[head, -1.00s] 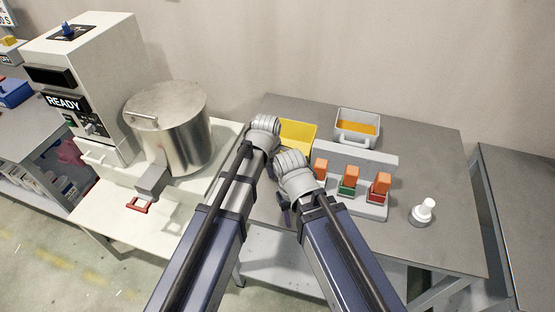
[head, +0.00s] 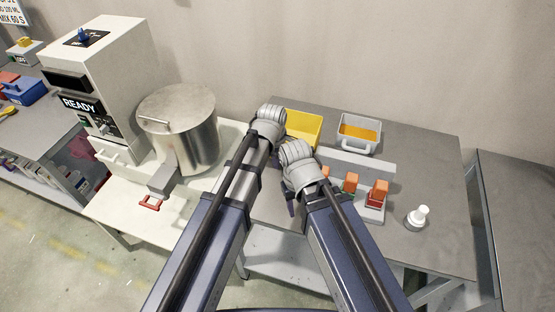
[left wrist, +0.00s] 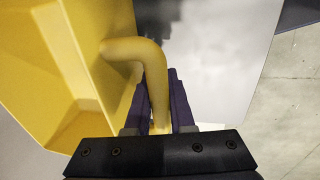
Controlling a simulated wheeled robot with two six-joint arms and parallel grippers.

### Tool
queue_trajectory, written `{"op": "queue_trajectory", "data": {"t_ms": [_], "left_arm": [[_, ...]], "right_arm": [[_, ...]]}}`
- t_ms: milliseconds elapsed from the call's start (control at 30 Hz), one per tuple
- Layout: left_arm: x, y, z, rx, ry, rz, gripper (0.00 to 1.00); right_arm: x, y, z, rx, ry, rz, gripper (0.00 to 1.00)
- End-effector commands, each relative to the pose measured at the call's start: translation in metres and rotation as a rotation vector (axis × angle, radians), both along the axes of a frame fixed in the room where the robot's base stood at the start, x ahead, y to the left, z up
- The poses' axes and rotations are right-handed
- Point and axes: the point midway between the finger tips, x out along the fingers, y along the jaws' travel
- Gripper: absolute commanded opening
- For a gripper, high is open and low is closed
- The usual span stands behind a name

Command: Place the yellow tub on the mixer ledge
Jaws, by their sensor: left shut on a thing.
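The yellow tub (head: 304,128) is at the back left of the grey bench in the head view, partly hidden behind my arms. The left wrist view shows its yellow wall (left wrist: 75,75) and its curved handle (left wrist: 152,62) between the fingers. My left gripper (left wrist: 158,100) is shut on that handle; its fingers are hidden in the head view. The mixer (head: 98,75) is a pale cabinet with a READY display and a steel pot (head: 180,125). A pale ledge (head: 135,205) extends in front of it. My right gripper (head: 290,195) is left of the block rack, its fingers mostly hidden.
A grey tub with orange contents (head: 359,132) stands at the back of the bench. A rack with orange-topped blocks (head: 376,195) and a white bottle (head: 418,217) are to the right. A red-handled part (head: 150,202) sticks out below the pot. The ledge's front right looks clear.

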Motion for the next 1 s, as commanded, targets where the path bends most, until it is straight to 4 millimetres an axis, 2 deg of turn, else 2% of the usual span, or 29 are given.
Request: {"op": "queue_trajectory", "data": {"t_ms": [33, 633, 800, 1000], "left_arm": [[0.000, 0.000, 0.013, 0.000, -0.001, 0.000, 0.00], [0.000, 0.000, 0.090, 0.000, -0.001, 0.000, 0.00], [0.000, 0.000, 0.105, 0.000, -0.001, 0.000, 0.00], [0.000, 0.000, 0.108, 0.000, -0.001, 0.000, 0.00]], "right_arm": [[0.000, 0.000, 0.013, 0.000, 0.000, 0.000, 0.50], [0.000, 0.000, 0.090, 0.000, 0.000, 0.002, 0.50], [0.000, 0.000, 0.105, 0.001, 0.000, -0.001, 0.50], [0.000, 0.000, 0.108, 0.001, 0.000, -0.002, 0.50]]}}
